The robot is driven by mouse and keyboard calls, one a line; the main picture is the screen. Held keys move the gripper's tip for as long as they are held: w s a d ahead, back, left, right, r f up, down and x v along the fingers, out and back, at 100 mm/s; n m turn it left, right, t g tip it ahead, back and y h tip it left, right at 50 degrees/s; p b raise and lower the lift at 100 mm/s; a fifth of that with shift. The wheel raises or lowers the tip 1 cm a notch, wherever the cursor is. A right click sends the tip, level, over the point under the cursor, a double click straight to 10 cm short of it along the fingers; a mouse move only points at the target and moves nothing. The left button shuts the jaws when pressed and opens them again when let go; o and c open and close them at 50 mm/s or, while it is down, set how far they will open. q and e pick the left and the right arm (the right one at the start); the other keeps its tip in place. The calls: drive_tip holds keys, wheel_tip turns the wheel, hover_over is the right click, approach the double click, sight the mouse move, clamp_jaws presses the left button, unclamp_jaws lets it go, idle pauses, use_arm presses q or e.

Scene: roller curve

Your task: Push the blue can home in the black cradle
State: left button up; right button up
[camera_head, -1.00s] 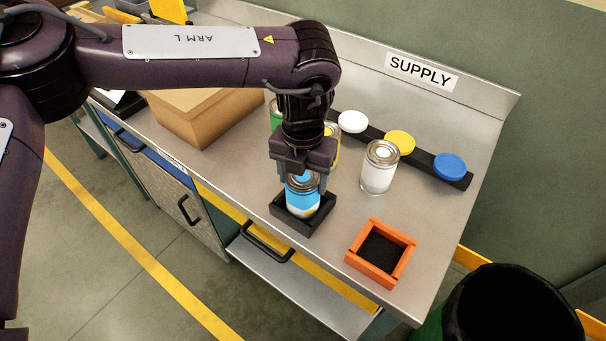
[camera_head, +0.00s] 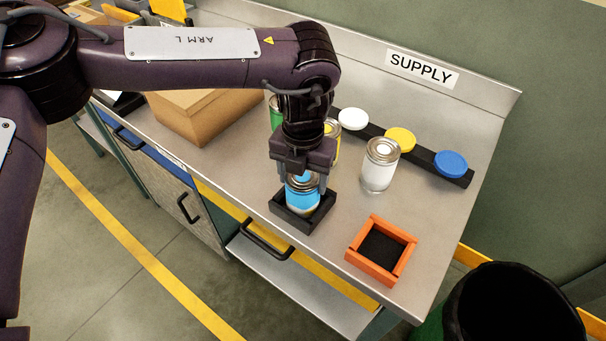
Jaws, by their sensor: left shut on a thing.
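The blue can (camera_head: 303,196) stands upright inside the black cradle (camera_head: 309,225) near the front edge of the steel bench. The cradle's front walls hide the can's lower part. My left gripper (camera_head: 303,178) points straight down over the can and is shut on its upper part, with a finger at each side. Whether the can's base touches the cradle floor is hidden. My right gripper is not in view.
An orange cradle (camera_head: 355,262) stands to the right, empty. A white can (camera_head: 379,170) stands behind it. Yellow and green cans are partly hidden behind my gripper. A black rack (camera_head: 425,161) holds white, yellow and blue lids. A cardboard box (camera_head: 200,118) stands left.

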use_arm(q)
drive_tip(key=o, duration=1.1)
drive_tip(key=shift+o, duration=0.4)
drive_tip(key=shift+o, duration=0.9)
drive_tip(key=shift+r, duration=0.2)
drive_tip(key=shift+r+p, duration=3.4)
drive_tip(key=shift+r, duration=0.95)
